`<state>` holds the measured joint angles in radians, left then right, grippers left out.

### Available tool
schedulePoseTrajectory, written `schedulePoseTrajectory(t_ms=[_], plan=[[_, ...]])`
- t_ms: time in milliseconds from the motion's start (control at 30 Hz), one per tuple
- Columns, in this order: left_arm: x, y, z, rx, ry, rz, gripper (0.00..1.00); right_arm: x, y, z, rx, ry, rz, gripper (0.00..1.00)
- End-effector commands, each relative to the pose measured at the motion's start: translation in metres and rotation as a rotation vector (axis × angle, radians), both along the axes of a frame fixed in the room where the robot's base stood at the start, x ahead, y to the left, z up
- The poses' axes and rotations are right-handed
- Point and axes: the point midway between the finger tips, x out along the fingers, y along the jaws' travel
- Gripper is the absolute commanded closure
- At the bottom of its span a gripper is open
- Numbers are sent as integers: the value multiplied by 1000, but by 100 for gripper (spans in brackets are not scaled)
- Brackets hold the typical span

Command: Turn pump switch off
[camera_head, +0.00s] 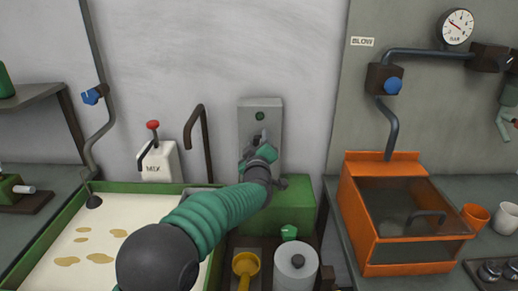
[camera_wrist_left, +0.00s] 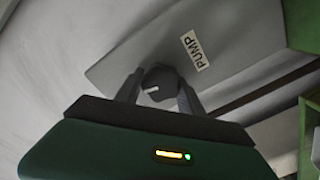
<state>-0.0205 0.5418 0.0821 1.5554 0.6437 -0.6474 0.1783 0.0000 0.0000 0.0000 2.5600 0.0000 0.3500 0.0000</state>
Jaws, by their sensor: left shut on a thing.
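The pump switch is a dark round knob with a white mark (camera_wrist_left: 156,82) on a grey panel. The panel carries a white PUMP label (camera_wrist_left: 196,50) in the left wrist view. In the head view the grey panel (camera_head: 260,104) stands upright against the wall, with a small round green lamp (camera_head: 260,116) near its top. My left gripper (camera_head: 257,141) is at the panel below the lamp. In the left wrist view its two fingers (camera_wrist_left: 157,90) are on either side of the knob and shut on it. The gripper hides the knob in the head view. My right gripper is not seen.
A green-rimmed vat (camera_head: 34,250) of pale liquid lies at left, with a white MIX box (camera_head: 158,162) behind it. A yellow funnel (camera_head: 245,266) and a white cylinder (camera_head: 296,272) stand below the panel.

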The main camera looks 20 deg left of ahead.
Motion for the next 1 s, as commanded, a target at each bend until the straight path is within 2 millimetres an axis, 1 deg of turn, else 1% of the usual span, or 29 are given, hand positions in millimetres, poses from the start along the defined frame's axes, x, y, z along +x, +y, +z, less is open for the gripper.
schedulePoseTrajectory(t_ms=[33,200,400,967,1000], plan=[[0,-1,-9,-34,0,-3,95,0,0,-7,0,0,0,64],[0,0,-8,-132,-28,-2,95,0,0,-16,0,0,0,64],[0,0,-8,-206,-47,-2,95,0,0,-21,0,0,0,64],[0,0,-8,-238,-54,-2,95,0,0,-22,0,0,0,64],[0,0,-8,-238,-54,-2,53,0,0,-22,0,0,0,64]])
